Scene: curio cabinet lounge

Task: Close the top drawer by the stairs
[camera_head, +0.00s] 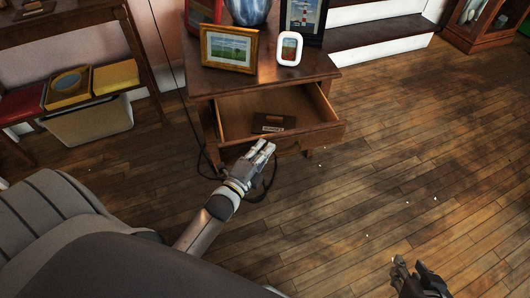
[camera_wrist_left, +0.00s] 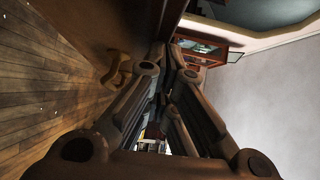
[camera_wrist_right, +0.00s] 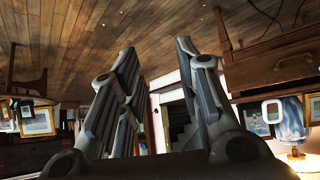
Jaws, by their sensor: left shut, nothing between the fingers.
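The top drawer (camera_head: 318,130) of the wooden side table (camera_head: 240,85) by the stairs is pulled out, and its inside shows. A small dark box-like item (camera_head: 270,122) lies in it. My left gripper (camera_head: 265,148) is shut and empty, close to the left part of the drawer front; I cannot tell if it touches. In the left wrist view a brass-coloured handle (camera_wrist_left: 118,70) shows beside the fingers. My right gripper (camera_head: 420,272) is open and empty, low over the floor at the right, away from the drawer.
A striped armchair (camera_head: 45,215) is at the left. The wooden floor (camera_head: 420,150) at the right is mostly clear, with small pale bits.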

